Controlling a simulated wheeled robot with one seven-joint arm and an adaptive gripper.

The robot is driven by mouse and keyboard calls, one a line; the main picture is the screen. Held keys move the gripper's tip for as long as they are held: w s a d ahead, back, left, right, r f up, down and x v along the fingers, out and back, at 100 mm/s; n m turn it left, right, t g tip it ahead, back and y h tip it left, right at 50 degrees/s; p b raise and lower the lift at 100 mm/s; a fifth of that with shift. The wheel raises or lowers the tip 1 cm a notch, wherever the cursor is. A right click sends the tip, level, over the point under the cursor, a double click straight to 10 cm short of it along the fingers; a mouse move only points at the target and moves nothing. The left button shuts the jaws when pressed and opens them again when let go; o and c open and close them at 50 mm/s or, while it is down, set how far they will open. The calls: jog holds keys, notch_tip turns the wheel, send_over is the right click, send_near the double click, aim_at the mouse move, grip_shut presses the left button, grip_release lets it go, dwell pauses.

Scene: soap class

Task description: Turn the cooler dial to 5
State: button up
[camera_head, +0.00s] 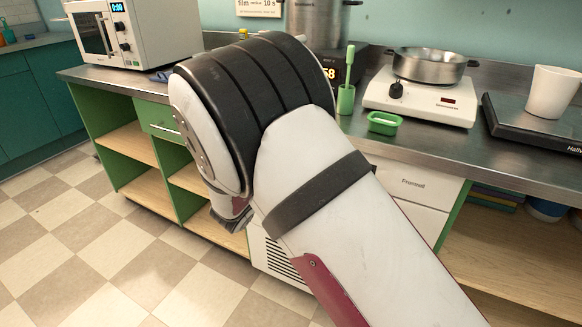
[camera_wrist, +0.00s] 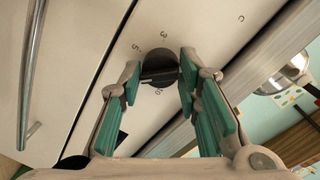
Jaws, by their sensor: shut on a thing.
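The cooler dial (camera_wrist: 163,63) is a small round black knob with a raised bar, on the cooler's pale front panel in the wrist view. Small marks are printed around it, including a 5 up and left of it and a 3 above it. My gripper (camera_wrist: 160,76) has its green-padded fingers on either side of the knob and is shut on its bar. Which mark the dial points at cannot be told. In the head view the white cooler (camera_head: 412,184) stands under the counter; my arm hides the dial and fingertips.
A long metal handle (camera_wrist: 32,60) runs along the left in the wrist view. The steel counter (camera_head: 500,165) overhangs the cooler. On it stand a microwave (camera_head: 150,30), a hot plate with a pan (camera_head: 425,65), a green tray (camera_head: 384,122) and a scale with a white cup (camera_head: 552,92).

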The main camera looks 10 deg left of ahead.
jog(key=m+b, duration=0.5)
jog(key=b, duration=0.2)
jog(key=shift+f+y, duration=0.1)
jog(key=shift+y, duration=0.2)
jog(key=m+b, duration=0.3)
jog(key=shift+r+t, duration=0.2)
jog(key=shift+t, duration=0.1)
jog(key=shift+b, duration=0.4)
jog(key=o, duration=1.1)
jog(key=v, duration=1.2)
jog(key=shift+d+r, duration=0.1)
